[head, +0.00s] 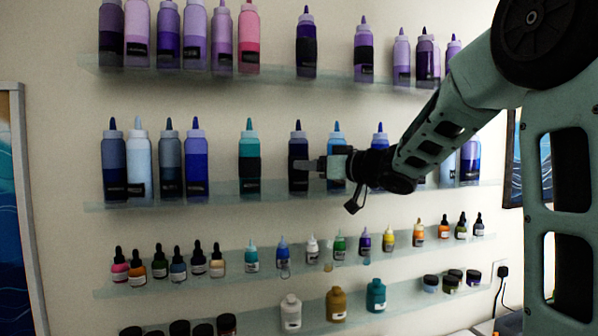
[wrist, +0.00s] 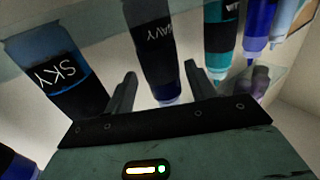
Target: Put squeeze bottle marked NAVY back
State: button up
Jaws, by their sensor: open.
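The squeeze bottle marked NAVY (head: 298,175) is dark with a blue tip and stands upright on the upper-middle glass shelf. In the wrist view the picture is upside down, and the NAVY bottle (wrist: 155,50) shows its label between my two fingers. My gripper (head: 313,164) is open at the bottle's right side in the head view. The gripper (wrist: 160,85) has a finger on either side of the bottle's upper part, with gaps visible. Whether the fingertips reach past the bottle is hard to tell.
A bottle marked SKY (wrist: 62,75) stands close on one side, partly behind my gripper in the head view. A teal bottle (head: 249,160) stands on the other side with a gap. The glass shelf (head: 225,193) holds more bottles. A shelf of purple bottles (head: 306,45) is above.

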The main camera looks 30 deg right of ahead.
jog(key=b+v, duration=0.1)
jog(key=v, duration=0.5)
jog(key=shift+w, duration=0.1)
dwell(0.5)
